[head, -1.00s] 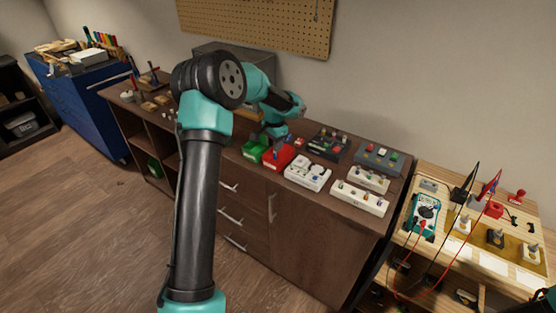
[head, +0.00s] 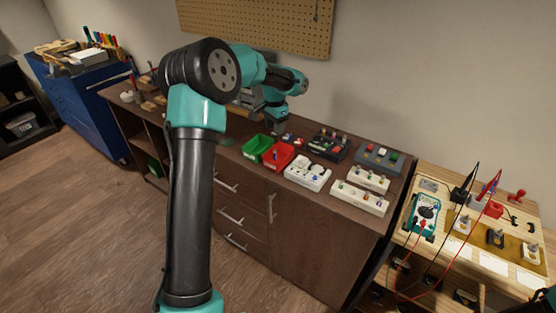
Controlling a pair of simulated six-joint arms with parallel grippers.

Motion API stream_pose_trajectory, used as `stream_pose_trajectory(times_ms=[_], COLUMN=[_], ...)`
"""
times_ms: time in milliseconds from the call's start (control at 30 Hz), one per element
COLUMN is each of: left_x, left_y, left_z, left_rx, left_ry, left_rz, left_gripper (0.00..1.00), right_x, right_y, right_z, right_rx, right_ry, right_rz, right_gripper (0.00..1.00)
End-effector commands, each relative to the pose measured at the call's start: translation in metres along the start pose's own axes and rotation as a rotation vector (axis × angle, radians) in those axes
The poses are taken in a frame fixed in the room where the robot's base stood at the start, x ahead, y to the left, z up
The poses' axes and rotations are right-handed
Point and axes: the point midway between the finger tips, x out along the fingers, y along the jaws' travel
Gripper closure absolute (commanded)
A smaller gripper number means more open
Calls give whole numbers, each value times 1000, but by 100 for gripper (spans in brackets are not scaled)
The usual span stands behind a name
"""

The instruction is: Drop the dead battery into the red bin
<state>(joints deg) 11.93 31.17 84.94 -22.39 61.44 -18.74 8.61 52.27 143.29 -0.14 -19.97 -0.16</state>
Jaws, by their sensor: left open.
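The red bin (head: 279,158) stands on the dark wooden cabinet top, beside a green bin (head: 257,148) on its left. My left gripper (head: 277,130) is open just behind and above the two bins, pointing down. I see nothing between its fingers at this size. I cannot pick out the dead battery in the head view; the inside of the red bin is too small to read.
Right of the bins stand a white tray (head: 307,175), dark trays (head: 328,146) with small parts, and pale holder blocks (head: 360,198). A multimeter (head: 424,215) with red and black leads lies on the light bench. A pegboard (head: 258,25) hangs behind.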

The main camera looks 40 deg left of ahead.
Motion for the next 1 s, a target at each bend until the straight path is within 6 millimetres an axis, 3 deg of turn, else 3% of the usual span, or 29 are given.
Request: stream_pose_trajectory(times_ms=[300,500,1000], left_x=[-62,-88,-94], left_y=[0,0,0], left_z=[0,0,0], left_rx=[1,0,0], left_ry=[2,1,-1], left_rz=[-1,0,0], left_gripper=[56,56,56], right_x=[0,0,0], right_y=[0,0,0], right_z=[0,0,0], right_rx=[0,0,0], right_ry=[0,0,0], right_rz=[0,0,0], right_gripper=[57,57,57])
